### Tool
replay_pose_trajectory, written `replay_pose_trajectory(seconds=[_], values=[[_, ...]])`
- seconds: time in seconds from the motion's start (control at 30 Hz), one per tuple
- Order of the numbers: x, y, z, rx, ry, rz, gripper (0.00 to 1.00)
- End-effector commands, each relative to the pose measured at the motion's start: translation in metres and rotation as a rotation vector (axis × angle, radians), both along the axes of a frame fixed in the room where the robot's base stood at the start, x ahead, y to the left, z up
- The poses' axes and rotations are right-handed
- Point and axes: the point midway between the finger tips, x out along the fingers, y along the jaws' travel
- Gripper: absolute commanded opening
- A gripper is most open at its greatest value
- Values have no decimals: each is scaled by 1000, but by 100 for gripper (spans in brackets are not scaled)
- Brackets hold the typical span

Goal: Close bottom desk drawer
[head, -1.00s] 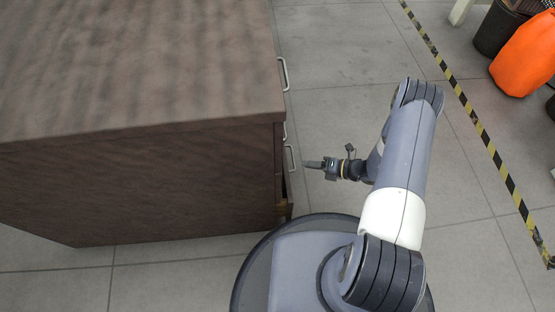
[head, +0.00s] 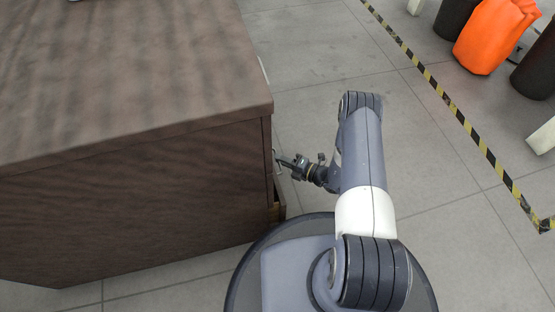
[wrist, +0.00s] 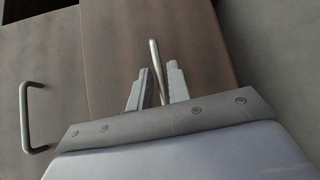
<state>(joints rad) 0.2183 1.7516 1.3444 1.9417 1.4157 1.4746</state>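The brown wooden desk (head: 130,190) fills the left of the head view. My gripper (head: 284,161) is beside a metal handle (head: 277,168) on that side. In the wrist view my gripper (wrist: 160,75) has its two fingers apart, with a thin metal handle bar (wrist: 154,60) between them in front of a wooden drawer front (wrist: 115,45). I cannot tell whether the fingers touch the bar.
Another drawer handle (wrist: 27,118) is at the left in the wrist view. Grey tiled floor (head: 310,60) is clear right of the desk. Yellow-black tape (head: 445,95) crosses it. An orange object (head: 490,35) and dark bins stand at the upper right.

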Motion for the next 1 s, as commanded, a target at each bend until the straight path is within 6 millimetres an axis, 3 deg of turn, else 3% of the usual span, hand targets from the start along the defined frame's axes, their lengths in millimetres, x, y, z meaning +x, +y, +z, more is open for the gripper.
replay_pose_trajectory(seconds=[0.2,0.5,0.73,1.0], values=[[10,15,-3,-1,-1,2,18],[11,16,-2,-1,-1,0,18],[11,16,-2,-1,-1,0,0],[11,16,-2,-1,-1,1,0]])
